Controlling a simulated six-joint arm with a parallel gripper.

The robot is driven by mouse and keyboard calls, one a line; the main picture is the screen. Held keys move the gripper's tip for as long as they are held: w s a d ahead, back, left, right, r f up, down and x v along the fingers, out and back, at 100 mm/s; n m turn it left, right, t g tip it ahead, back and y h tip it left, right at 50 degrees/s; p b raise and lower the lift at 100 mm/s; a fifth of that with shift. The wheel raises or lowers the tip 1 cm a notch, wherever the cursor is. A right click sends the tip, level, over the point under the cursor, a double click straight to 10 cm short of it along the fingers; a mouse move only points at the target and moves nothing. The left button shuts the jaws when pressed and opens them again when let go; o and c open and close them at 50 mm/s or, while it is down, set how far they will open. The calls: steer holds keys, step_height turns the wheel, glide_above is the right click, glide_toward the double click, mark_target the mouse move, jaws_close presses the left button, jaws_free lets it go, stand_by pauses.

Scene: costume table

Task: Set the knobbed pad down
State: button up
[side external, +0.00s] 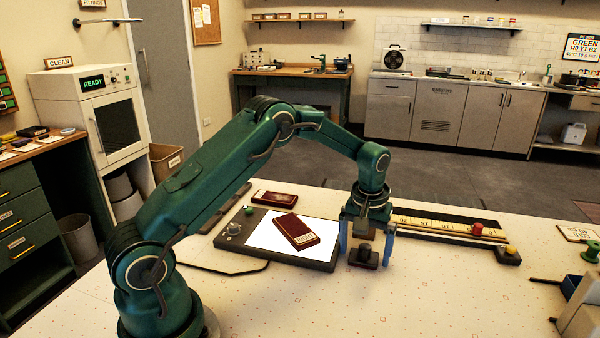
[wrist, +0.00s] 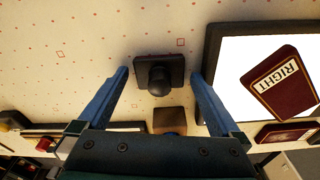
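The knobbed pad (side external: 364,259) is a small dark brown square with a round black knob on top. It appears to lie flat on the white table, right of the light panel; it also shows in the wrist view (wrist: 174,64). My gripper (side external: 366,262) has blue fingers, pointing down. In the wrist view the fingers (wrist: 160,76) stand wide apart on either side of the pad, with a gap on each side and nothing held between them.
A lit panel (side external: 322,265) lies left of my gripper, bearing a maroon case (side external: 297,230) labelled RIGHT. A second maroon case (side external: 274,199) lies behind it. A small brown block (wrist: 168,119) sits just beyond the pad. A yellow ruler (side external: 440,226) lies to the right. The front table is clear.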

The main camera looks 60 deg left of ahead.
mark_target(362, 260)
step_height(362, 260, up, 12)
steer(key=s, duration=0.1)
steer(key=s+d+r+m+t, duration=0.25)
steer(key=s+d+r, duration=0.35)
steer(key=s, duration=0.4)
steer(key=s+d+f+m+t, duration=0.1)
steer(key=s+m, duration=0.3)
steer(key=s, duration=0.8)
steer(key=shift+d+f+t+h, duration=0.35)
steer(key=shift+f+t+h, duration=0.1)
steer(key=shift+f, duration=0.45)
